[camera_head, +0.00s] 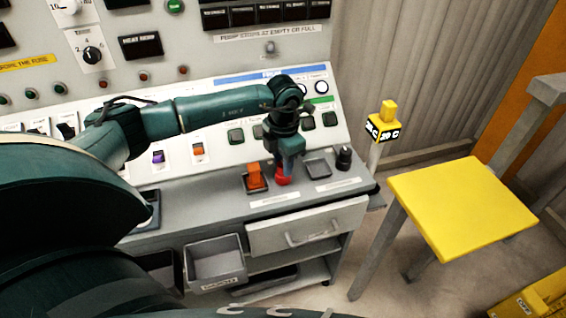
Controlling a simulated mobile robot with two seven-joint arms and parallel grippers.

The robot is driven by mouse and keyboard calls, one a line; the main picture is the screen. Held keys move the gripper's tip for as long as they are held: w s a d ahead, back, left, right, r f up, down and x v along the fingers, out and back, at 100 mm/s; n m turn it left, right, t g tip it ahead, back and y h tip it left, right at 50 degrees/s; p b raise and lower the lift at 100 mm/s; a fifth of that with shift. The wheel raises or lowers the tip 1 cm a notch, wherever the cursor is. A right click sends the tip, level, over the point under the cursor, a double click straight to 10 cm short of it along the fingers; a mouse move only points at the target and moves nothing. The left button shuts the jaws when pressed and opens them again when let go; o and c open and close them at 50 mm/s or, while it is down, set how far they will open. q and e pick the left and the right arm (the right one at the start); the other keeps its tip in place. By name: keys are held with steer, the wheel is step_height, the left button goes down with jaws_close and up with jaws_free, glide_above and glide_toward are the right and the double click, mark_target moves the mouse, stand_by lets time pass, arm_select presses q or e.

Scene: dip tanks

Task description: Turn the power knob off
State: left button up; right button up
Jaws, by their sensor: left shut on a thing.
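My left gripper (288,163) reaches down over the console's front ledge (215,192). It is shut on a small red knob-like piece (283,178) standing there. The fingers and wrist cover the upper part of this piece. No label marking it as the power knob is readable. A black rotary knob (92,54) with numbers around it sits on the upright panel at the upper left, apart from the gripper. A short black knob-like post (344,158) stands at the ledge's right end. My right gripper is out of view.
An orange lever or switch (255,178) is close to the left of the gripper, and a grey square tray (317,167) is to its right. Green buttons (308,122) line the sloped panel behind. A yellow-topped stool (463,207) stands at the right.

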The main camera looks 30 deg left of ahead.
arm_select(q)
steer(key=shift+r, duration=0.1)
stand_by(0.4)
steer(key=o, duration=1)
step_height(320, 180, up, 13)
steer(key=shift+s+d+r+b, duration=0.1)
steer(key=shift+d+b, duration=0.05)
steer(key=shift+b, duration=0.2)
